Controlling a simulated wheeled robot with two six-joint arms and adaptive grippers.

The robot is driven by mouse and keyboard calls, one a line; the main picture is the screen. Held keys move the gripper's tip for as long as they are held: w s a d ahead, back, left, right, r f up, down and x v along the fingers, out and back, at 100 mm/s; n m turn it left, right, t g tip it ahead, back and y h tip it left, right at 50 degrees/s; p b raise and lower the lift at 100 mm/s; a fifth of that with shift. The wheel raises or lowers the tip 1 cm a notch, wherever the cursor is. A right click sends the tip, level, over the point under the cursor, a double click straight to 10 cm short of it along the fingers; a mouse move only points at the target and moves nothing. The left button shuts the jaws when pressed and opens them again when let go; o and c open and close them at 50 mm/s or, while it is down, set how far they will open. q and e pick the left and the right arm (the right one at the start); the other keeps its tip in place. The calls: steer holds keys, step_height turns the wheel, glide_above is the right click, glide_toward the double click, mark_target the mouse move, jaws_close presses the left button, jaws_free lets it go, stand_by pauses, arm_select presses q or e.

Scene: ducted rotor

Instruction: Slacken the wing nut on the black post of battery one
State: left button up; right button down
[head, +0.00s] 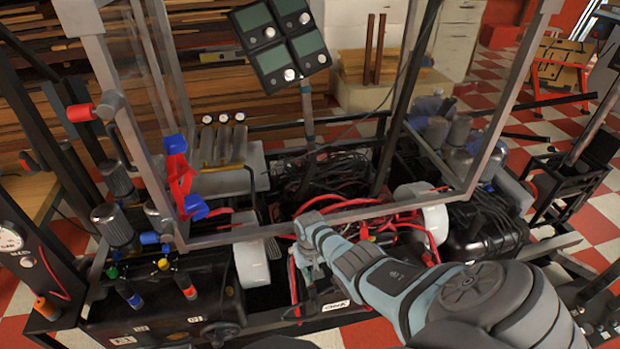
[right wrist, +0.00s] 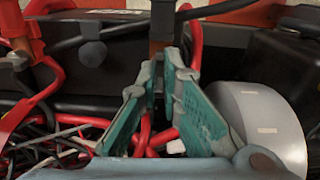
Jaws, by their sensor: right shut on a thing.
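My right gripper (head: 308,252) reaches down into the open bay in the head view, beside a label that seems to read "ONE" (head: 335,305). In the right wrist view its two teal fingers (right wrist: 164,70) are closed together on a small part at the foot of a brownish upright piece (right wrist: 161,28). That part, the wing nut by its place, is mostly hidden by the fingertips. The black battery case (right wrist: 105,85) lies beyond and to the left, with a dark round knob (right wrist: 93,53) on it. My left gripper is out of view.
Red cables (head: 405,222) run close behind my right gripper, and dark cables (right wrist: 50,150) tangle at lower left in the wrist view. A grey-white cylinder (right wrist: 262,120) stands close right of the fingers. A clear framed panel (head: 330,217) rises over the bay.

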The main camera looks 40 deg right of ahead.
steer(key=shift+s+a+f+n, duration=0.1)
steer(key=shift+n, duration=1)
steer(key=c, duration=1.8)
jaws_free()
steer(key=shift+o, duration=0.2)
steer(key=shift+w+r, duration=0.2)
steer(key=shift+r, duration=0.3)
step_height(320, 180, up, 11)
steer(key=shift+s, duration=0.1)
